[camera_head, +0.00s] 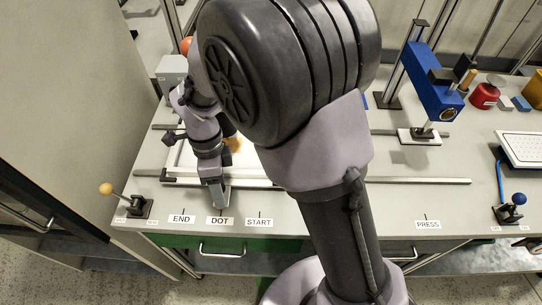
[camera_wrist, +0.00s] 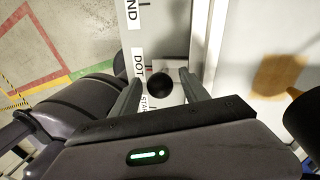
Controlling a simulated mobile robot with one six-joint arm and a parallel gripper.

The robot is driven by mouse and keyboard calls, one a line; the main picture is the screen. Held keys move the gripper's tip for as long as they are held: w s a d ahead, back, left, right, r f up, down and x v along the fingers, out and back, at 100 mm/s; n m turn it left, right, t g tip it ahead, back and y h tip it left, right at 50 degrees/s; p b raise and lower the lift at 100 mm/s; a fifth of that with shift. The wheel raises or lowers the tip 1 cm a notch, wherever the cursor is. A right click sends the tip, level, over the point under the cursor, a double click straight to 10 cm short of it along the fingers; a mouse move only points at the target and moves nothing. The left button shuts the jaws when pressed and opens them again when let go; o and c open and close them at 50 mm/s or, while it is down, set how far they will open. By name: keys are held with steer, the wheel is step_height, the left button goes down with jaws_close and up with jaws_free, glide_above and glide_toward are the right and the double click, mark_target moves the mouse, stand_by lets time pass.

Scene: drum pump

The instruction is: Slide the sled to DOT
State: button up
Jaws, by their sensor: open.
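My gripper (camera_head: 216,196) points down at the front edge of the bench, just behind the DOT label (camera_head: 219,221). In the wrist view my gripper (camera_wrist: 160,90) is open, with a finger on each side of a round black knob (camera_wrist: 160,86). The knob appears to belong to the sled; I cannot tell whether either finger touches it. The DOT label (camera_wrist: 138,65) lies left of the knob, with START partly hidden below it. A white tray-like part (camera_head: 180,160) with a tan patch (camera_wrist: 278,75) lies behind the gripper, partly hidden by my arm.
The END label (camera_head: 181,218) is left of DOT and the START label (camera_head: 259,223) right. An orange-knobbed lever (camera_head: 106,189) stands at the left corner. A long rail (camera_head: 420,181) runs along the bench. A blue press (camera_head: 434,90) and a blue-knobbed lever (camera_head: 518,199) stand at right.

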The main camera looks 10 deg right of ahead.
steer(key=s+d, duration=0.2)
steer(key=d, duration=0.6)
steer(key=s+d, duration=0.3)
steer(key=d, duration=0.6)
steer(key=s+d, duration=0.2)
steer(key=d, duration=0.6)
steer(key=shift+s+d, duration=0.2)
steer(key=shift+d, duration=0.05)
step_height(320, 180, up, 15)
steer(key=w+p, duration=0.2)
steer(key=p, duration=0.4)
steer(key=shift+w+d+f+p, duration=0.15)
steer(key=shift+w+d+p, duration=0.15)
steer(key=shift+w+p, duration=0.1)
